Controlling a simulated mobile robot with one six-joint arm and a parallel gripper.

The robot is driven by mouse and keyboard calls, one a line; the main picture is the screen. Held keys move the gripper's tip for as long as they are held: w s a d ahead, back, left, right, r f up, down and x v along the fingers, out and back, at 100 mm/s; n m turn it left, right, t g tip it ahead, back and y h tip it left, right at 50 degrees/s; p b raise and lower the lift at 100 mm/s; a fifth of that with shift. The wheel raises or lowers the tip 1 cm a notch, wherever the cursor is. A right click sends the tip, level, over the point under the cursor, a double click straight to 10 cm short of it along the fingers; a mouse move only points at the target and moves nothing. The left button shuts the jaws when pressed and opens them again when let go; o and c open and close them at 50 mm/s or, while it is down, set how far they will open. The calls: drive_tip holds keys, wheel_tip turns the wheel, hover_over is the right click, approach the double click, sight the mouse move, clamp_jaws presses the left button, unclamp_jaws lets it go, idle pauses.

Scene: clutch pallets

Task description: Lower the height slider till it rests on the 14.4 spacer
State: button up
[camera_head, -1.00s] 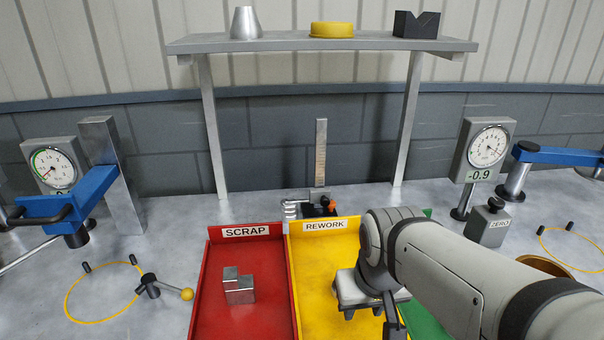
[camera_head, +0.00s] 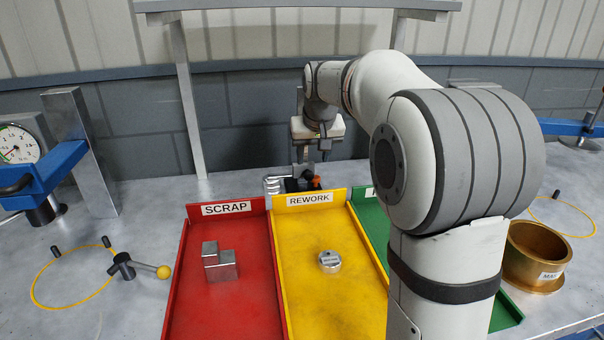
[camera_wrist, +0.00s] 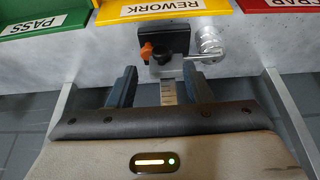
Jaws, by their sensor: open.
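The height gauge shows in the wrist view as a scale column (camera_wrist: 168,93) with a black slider (camera_wrist: 163,42). The slider has an orange knob (camera_wrist: 147,52), a black knob beside it and a metal arm reaching right. A round metal piece (camera_wrist: 209,42) lies at that arm's end; whether it is the 14.4 spacer, and whether they touch, I cannot tell. My gripper (camera_wrist: 161,74) is open, its fingers on either side of the column, tips just short of the slider. In the head view the gauge's orange knob (camera_head: 317,182) shows below my gripper, which partly hides the column.
Red SCRAP (camera_head: 226,209), yellow REWORK (camera_head: 309,198) and green trays lie in front of the gauge. A metal block (camera_head: 221,262) lies in the red tray and a labelled disc (camera_head: 329,261) in the yellow. Shelf legs stand either side of the gauge. A brass cup (camera_head: 537,257) stands right.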

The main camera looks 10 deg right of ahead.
sight(309, 173)
drive_tip(key=x, duration=0.4)
drive_tip(key=w+x, duration=0.1)
drive_tip(key=x, duration=0.3)
drive_tip(key=shift+r+b, duration=0.1)
drive_tip(key=shift+b, duration=0.2)
drive_tip(key=shift+c, duration=0.4)
clamp_jaws()
